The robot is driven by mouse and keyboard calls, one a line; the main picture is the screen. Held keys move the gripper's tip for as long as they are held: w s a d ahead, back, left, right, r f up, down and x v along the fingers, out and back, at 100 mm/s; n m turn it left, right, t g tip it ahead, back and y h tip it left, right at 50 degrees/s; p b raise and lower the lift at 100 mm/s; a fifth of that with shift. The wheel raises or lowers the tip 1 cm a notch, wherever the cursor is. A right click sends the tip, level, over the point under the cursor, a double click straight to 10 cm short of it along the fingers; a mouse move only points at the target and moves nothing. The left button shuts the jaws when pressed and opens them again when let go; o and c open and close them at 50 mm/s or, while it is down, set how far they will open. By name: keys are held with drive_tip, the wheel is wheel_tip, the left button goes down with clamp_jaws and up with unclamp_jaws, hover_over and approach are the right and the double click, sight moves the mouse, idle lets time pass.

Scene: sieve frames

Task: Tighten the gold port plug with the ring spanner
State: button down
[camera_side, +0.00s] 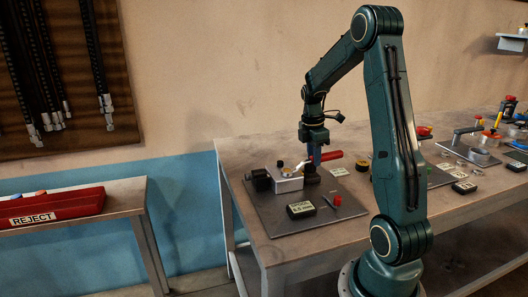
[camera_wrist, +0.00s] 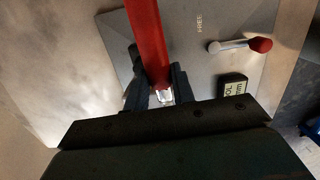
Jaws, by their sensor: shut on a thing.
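The ring spanner has a red handle (camera_side: 331,156) and a pale metal end. My gripper (camera_side: 317,158) is shut on it above the left plate of the bench. In the wrist view the red handle (camera_wrist: 148,40) runs between the two dark jaws of my gripper (camera_wrist: 157,75), with a bit of bright metal below. A pale port block (camera_side: 287,182) stands on the plate, left of my gripper, with the spanner's metal end close above it. I cannot make out the gold plug for sure, nor whether the spanner's ring is around it.
A black box with a label (camera_side: 300,210) lies at the plate's front; the wrist view shows one too (camera_wrist: 233,86). More fixtures stand along the bench to the right. A red REJECT tray (camera_side: 52,206) is on the left table.

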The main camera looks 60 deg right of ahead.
drive_tip(key=shift+s+a+m, duration=0.45)
drive_tip(key=shift+a+m, duration=0.15)
drive_tip(key=shift+m, duration=0.4)
drive_tip(key=shift+s+a+m, duration=0.45)
drive_tip(key=shift+a+m, duration=0.15)
drive_tip(key=shift+m, duration=0.4)
idle(1.0)
drive_tip(key=shift+r, duration=0.25)
drive_tip(key=shift+r, duration=2.3)
drive_tip(key=shift+w, duration=0.1)
